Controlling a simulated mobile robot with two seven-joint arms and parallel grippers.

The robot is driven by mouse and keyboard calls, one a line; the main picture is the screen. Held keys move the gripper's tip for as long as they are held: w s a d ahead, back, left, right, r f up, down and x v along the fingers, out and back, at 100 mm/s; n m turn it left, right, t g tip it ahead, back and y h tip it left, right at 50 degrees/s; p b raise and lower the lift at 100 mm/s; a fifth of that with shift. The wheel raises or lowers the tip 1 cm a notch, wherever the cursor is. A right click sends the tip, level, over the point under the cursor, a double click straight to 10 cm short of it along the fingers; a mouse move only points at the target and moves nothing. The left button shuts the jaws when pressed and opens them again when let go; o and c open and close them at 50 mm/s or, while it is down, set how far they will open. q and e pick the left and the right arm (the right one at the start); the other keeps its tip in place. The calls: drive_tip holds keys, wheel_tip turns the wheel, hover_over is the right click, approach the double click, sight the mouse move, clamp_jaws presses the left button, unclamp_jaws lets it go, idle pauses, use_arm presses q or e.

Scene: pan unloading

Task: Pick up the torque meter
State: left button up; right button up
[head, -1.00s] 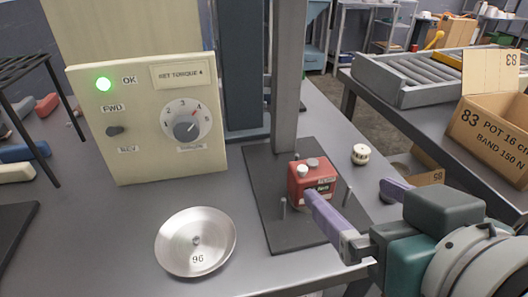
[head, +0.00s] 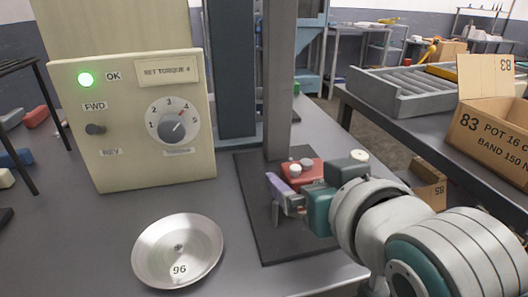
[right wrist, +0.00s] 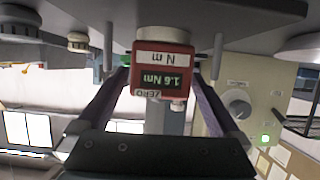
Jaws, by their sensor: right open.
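The red torque meter (head: 312,174) stands on a dark base plate (head: 285,240) at the foot of a grey column. My right gripper (head: 283,188) is at the meter in the head view and partly hides it. In the right wrist view the torque meter (right wrist: 161,60) appears upside down, its display reading 1.6 Nm. The purple fingers of the right gripper (right wrist: 161,85) are open, one on each side of the meter, with small gaps visible. My left gripper is not in view.
A cream control panel (head: 130,140) with a lit green OK lamp stands at left. A metal dish (head: 178,235) marked 96 lies in front of it. Thin pegs (right wrist: 216,58) rise beside the meter. A cream knob (head: 359,156), a roller conveyor and cardboard boxes are to the right.

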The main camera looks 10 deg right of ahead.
drive_tip(key=shift+w+f, duration=0.15)
drive_tip(key=shift+w, duration=0.1)
clamp_jaws()
idle(0.7)
